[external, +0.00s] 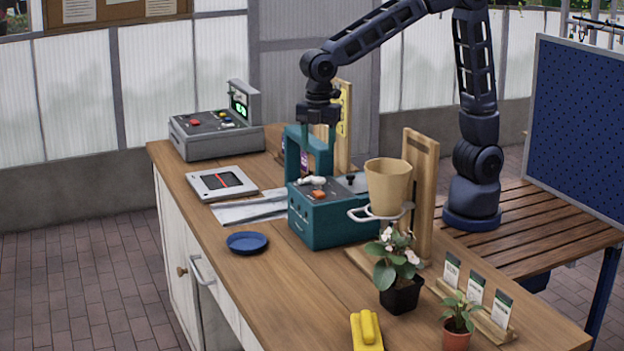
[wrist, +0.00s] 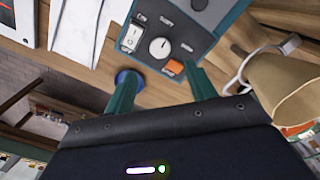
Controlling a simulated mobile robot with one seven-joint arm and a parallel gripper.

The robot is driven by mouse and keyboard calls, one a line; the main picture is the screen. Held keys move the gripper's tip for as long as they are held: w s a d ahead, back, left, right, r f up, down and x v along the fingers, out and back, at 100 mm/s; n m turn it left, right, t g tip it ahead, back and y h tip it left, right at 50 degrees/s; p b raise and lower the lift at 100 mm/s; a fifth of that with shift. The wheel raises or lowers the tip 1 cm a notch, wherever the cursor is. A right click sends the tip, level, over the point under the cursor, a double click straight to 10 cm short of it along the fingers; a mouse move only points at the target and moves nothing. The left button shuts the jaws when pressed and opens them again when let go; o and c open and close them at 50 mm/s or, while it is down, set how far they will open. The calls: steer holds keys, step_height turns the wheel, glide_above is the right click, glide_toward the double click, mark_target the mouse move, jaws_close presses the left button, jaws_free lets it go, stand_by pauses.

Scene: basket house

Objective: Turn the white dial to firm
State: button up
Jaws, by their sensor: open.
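The white dial (wrist: 159,48) is a round knob on the dark top panel of a teal machine (external: 335,222); in the external view the dial (external: 312,181) is small and partly unclear. A short dark mark shows on its upper part in the wrist view. Small labels surround it, too small to read surely. An orange button (wrist: 175,67) and a white rocker switch (wrist: 131,37) sit beside it. My gripper (external: 309,170) points down over the panel, its teal fingers apart. In the wrist view the gripper (wrist: 161,73) is open and empty, with the dial beyond the fingertips, apparently untouched.
A tan pot (external: 388,187) in a ring holder stands right of the machine, by a wooden upright (external: 421,185). A blue dish (external: 247,242), a flat white device (external: 222,183) and a grey scale (external: 215,137) are to the left. Potted plants stand in front right.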

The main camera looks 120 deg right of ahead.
mark_target(318, 178)
step_height(318, 178, down, 9)
steer(key=shift+f, duration=0.1)
stand_by(0.3)
steer(key=shift+c, duration=0.5)
steer(key=c, duration=0.9)
steer(key=shift+m, duration=0.3)
steer(key=m, duration=1.3)
steer(key=shift+m, duration=0.3)
